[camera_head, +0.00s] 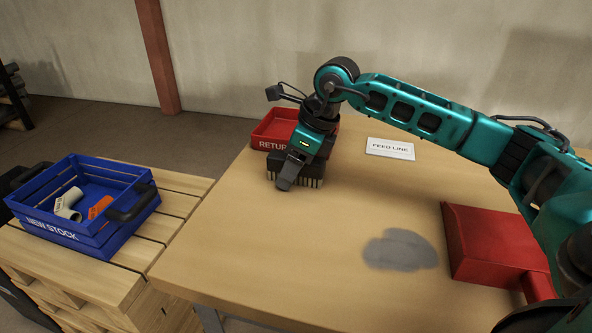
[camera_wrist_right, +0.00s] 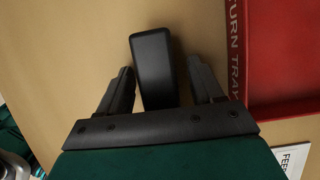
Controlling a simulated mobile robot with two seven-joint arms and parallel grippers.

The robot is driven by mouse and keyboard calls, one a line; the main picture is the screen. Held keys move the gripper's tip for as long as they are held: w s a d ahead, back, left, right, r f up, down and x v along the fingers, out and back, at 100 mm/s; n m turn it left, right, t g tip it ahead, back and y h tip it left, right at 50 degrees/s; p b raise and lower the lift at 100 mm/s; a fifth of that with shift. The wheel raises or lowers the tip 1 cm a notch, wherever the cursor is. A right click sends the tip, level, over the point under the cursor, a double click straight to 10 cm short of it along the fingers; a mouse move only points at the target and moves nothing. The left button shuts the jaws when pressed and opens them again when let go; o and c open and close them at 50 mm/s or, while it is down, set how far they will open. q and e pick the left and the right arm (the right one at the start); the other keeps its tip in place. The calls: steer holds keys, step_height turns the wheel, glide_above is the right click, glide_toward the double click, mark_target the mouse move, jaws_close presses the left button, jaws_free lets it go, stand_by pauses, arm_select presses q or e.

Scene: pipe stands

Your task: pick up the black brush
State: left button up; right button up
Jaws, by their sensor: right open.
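The black brush (camera_head: 312,183) stands on the wooden table in front of the red return tray, its pale bristles facing down. My right gripper (camera_head: 287,176) is over it from above and hides part of it in the head view. In the right wrist view the brush's smooth black top (camera_wrist_right: 153,62) lies between the two fingers of my right gripper (camera_wrist_right: 161,85). The fingers are apart, with a visible gap on each side of the brush. My left gripper is not in view.
The red return tray (camera_head: 262,143) sits close behind the brush. A feed line sign (camera_head: 391,149), a grey patch of dust (camera_head: 400,250) and a red dustpan (camera_head: 492,240) are to the right. A blue new stock crate (camera_head: 115,228) holding pipe pieces stands on a pallet (camera_head: 185,203) at left.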

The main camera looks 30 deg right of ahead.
steer(key=shift+f, duration=0.1)
stand_by(0.4)
steer(key=c, duration=1.1)
